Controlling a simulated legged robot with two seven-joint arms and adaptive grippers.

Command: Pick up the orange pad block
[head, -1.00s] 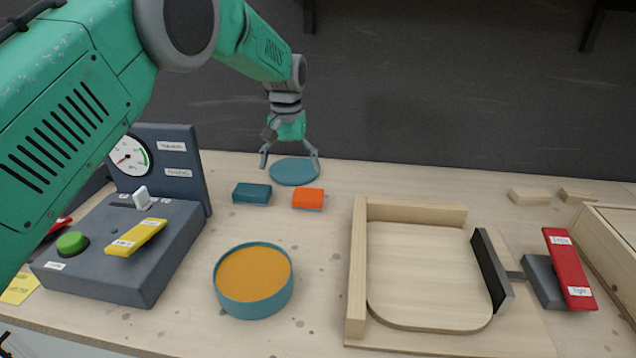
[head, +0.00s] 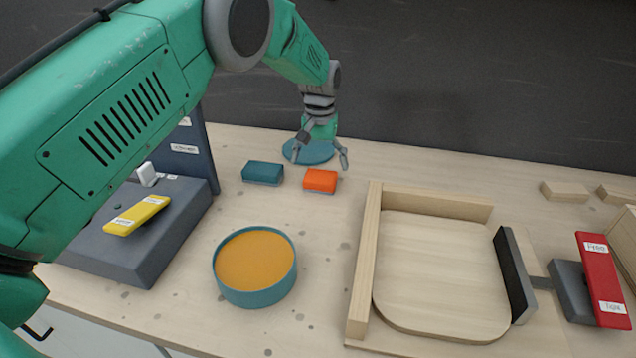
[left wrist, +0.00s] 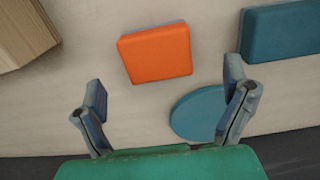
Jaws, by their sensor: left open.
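The orange pad block (head: 320,180) lies on the table, just right of a teal block. My left gripper (head: 320,160) is open and empty, above the table just behind the orange block, with its fingers apart. In the left wrist view the orange pad block (left wrist: 155,54) lies beyond the two spread fingertips (left wrist: 164,88), roughly centred between them and not touched. My right gripper does not show.
A teal block (head: 263,173) lies left of the orange one, and a flat teal disc (head: 300,152) lies behind it. A round tub with orange filling (head: 255,262) stands in front. A wooden clamp frame (head: 362,260) stands to the right.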

